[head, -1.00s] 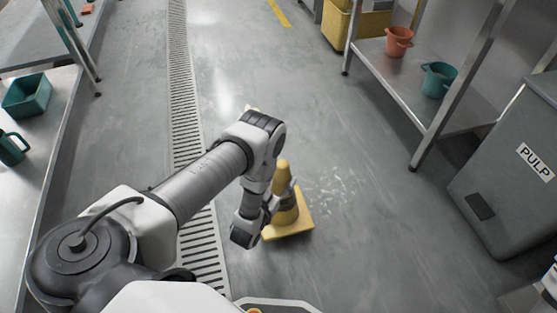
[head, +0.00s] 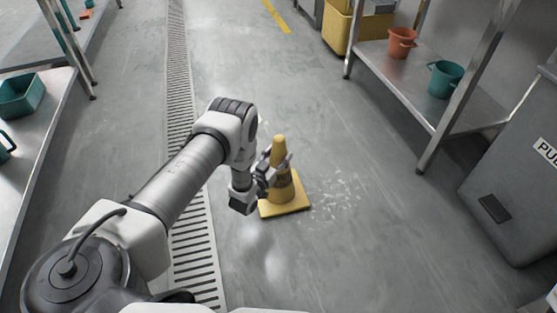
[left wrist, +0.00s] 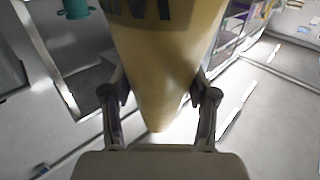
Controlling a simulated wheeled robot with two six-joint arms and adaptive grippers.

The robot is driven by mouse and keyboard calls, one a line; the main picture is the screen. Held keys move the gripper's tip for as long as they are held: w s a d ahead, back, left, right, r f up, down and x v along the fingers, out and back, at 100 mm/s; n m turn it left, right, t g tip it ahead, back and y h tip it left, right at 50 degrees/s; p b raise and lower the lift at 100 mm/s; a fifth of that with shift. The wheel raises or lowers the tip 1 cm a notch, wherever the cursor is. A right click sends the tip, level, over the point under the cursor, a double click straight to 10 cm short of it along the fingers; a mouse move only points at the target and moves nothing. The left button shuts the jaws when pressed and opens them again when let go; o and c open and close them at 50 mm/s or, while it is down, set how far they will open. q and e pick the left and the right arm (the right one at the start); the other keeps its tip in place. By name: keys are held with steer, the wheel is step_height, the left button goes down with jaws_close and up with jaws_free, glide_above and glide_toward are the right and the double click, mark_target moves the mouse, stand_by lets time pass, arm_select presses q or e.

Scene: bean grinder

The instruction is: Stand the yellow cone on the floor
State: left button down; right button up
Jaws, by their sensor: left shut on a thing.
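The yellow cone (head: 284,192) is upright on its square base in the middle of the head view, with a dark band around it. My left gripper (head: 273,172) is shut on the cone's upper part from the left side. In the left wrist view the cone (left wrist: 165,60) fills the space between the two fingers, its narrow end toward the palm. I cannot tell whether the base touches the floor (head: 400,250) or hangs just above it. My right gripper is not in view.
Pale scattered bits (head: 338,197) lie on the floor right of the cone. A drain grate (head: 190,225) runs along its left. A shelf rack (head: 415,95) with an orange bucket (head: 402,43) and a teal bucket (head: 445,79), and a grey bin (head: 505,195), stand right. A metal table (head: 30,150) stands left.

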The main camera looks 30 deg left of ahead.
arm_select(q)
steer(key=shift+r, duration=0.1)
steer(key=shift+c, duration=1.5)
jaws_free()
steer(key=shift+s+p, duration=0.1)
steer(key=shift+p, duration=0.25)
steer(key=s+p, duration=0.5)
steer(key=s, duration=0.6)
steer(key=s+d+f+g+h, duration=0.1)
steer(key=s+d+f+g, duration=0.3)
steer(key=s+d+g, duration=0.65)
steer(key=s+d+r+g, duration=0.1)
steer(key=s+r+g, duration=0.1)
steer(key=s, duration=0.5)
steer(key=s+d+r+g, duration=0.2)
steer(key=s+g, duration=0.3)
steer(key=s, duration=0.3)
steer(key=shift+s+d+r, duration=0.3)
steer(key=shift+r, duration=0.3)
